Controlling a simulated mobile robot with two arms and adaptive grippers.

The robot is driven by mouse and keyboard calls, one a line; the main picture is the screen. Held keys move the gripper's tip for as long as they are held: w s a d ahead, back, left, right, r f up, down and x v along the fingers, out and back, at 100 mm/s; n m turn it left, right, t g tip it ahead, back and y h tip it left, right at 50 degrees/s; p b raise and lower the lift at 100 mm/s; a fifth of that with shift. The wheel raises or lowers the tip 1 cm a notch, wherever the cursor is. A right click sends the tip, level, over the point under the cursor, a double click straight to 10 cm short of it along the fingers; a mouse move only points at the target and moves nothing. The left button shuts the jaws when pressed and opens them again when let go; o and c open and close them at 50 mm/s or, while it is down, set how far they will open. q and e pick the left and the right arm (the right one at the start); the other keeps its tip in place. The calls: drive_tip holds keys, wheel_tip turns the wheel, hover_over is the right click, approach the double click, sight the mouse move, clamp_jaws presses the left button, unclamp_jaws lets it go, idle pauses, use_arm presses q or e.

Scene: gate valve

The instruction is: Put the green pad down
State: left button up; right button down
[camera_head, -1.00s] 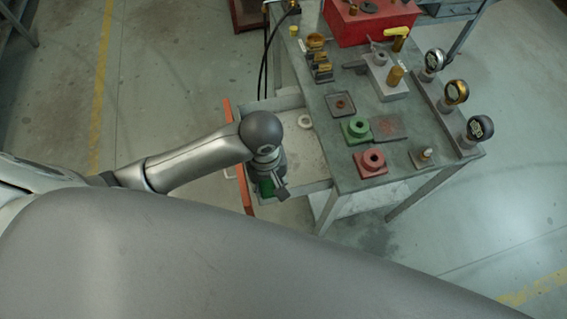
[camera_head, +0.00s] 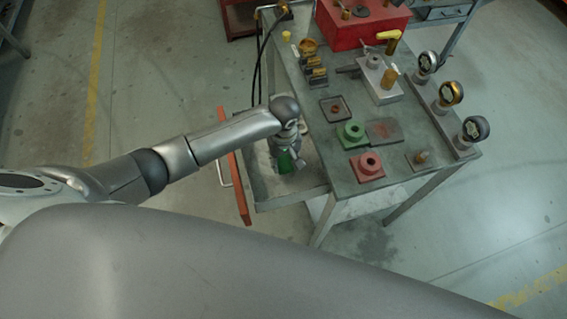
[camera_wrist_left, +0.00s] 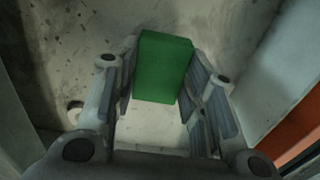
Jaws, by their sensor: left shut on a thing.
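The green pad (camera_wrist_left: 163,68) is a plain green block. It sits between the two fingers of my left gripper (camera_wrist_left: 160,90), which is shut on it. In the head view the green pad (camera_head: 285,162) shows at the tip of my left gripper (camera_head: 289,158), over the open drawer (camera_head: 268,188). In the left wrist view the drawer's pale, speckled floor lies beneath the pad; I cannot tell whether the pad touches it. My right gripper is in neither view.
A pale ring (camera_wrist_left: 75,108) lies on the drawer floor. The drawer has an orange front (camera_head: 236,185). On the bench top (camera_head: 325,125) stand a green flanged block (camera_head: 351,132), a red flanged block (camera_head: 368,165), several gauges (camera_head: 452,95) and a red box (camera_head: 355,28).

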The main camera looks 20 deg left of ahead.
sight(284, 162)
use_arm(q)
drive_tip(key=shift+f, duration=1.4)
drive_tip(key=shift+s+f, duration=0.1)
drive_tip(key=shift+f, duration=0.05)
drive_tip(key=o, duration=0.9)
wheel_tip(284, 162, up, 12)
drive_tip(key=shift+r+p, duration=0.2)
drive_tip(key=shift+p, duration=0.15)
